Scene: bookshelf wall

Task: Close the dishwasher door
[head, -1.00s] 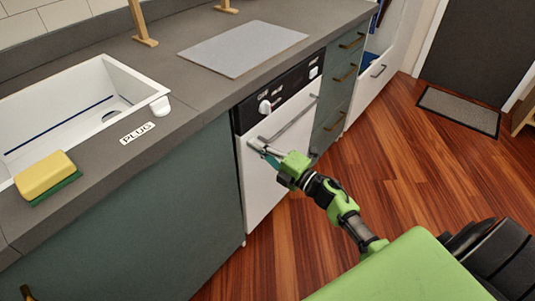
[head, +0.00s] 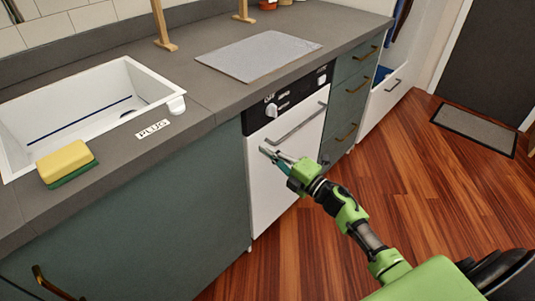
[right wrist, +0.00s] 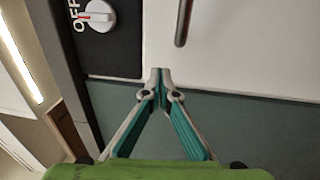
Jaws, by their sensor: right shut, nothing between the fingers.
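The white dishwasher door (head: 262,198) stands upright under its black control panel (head: 256,118), about in line with the cabinet fronts. I cannot tell whether a thin gap is left. A grey bar handle (head: 296,129) crosses its upper part; the door (right wrist: 240,45) and handle (right wrist: 183,22) also show in the right wrist view. My right gripper (head: 268,154) is in front of the door's upper left part, below the handle. In the right wrist view its fingertips (right wrist: 158,72) are together and empty, near the door's edge; contact cannot be told. My left gripper is not in view.
Teal cabinets (head: 140,215) and drawers (head: 350,86) flank the dishwasher. Above are a grey counter, a white sink (head: 150,78), a yellow sponge (head: 64,161) and a grey mat (head: 258,56). A white drawer (head: 385,98) stands farther right. The wooden floor (head: 430,170) in front is clear.

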